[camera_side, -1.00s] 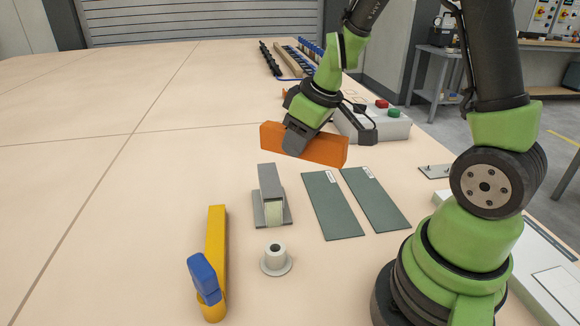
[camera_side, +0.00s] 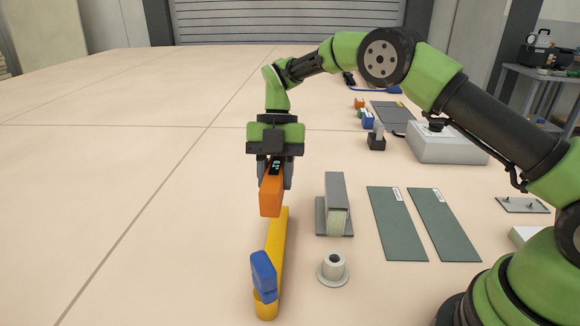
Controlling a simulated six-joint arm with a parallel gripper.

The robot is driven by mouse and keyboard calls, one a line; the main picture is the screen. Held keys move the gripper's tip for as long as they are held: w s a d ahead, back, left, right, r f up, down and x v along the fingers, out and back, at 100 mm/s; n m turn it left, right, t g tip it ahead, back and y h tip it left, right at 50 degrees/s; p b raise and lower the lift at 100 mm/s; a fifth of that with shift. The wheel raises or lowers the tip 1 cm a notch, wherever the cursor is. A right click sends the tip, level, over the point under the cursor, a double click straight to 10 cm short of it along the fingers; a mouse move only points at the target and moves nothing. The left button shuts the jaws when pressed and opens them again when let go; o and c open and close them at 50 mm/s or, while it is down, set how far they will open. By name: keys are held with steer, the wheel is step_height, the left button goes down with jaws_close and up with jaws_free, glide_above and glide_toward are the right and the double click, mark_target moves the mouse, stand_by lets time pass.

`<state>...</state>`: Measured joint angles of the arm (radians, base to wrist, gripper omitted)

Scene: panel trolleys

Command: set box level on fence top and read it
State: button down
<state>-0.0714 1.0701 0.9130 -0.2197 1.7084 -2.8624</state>
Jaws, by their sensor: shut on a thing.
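The orange box level (camera_side: 270,198) is held in my gripper (camera_side: 275,177) in the side view, seen nearly end-on. A small dark display shows on its top, too small to read. My gripper points down with its fingers shut on the level's sides. The level overlaps the far end of a long yellow bar (camera_side: 276,248) in the picture; I cannot tell whether they touch. The bar has a blue block (camera_side: 263,270) at its near end. No part is labelled as the fence, so I cannot tell for certain which piece it is.
A grey upright block on a base (camera_side: 335,195) and a grey flanged bushing (camera_side: 333,268) stand right of the bar. Two dark green panels (camera_side: 397,225) lie farther right. A grey control box (camera_side: 446,146) stands behind them. The table's left side is clear.

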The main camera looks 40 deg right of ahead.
steer(key=shift+a, duration=0.1)
stand_by(0.3)
glide_toward(276, 238)
steer(key=shift+x, duration=2.6)
steer(key=shift+s+a+f, duration=0.1)
steer(key=shift+a+f, duration=0.1)
steer(key=shift+f, duration=0.45)
steer(key=c, duration=0.7)
jaws_free()
steer(key=shift+v, duration=4.05)
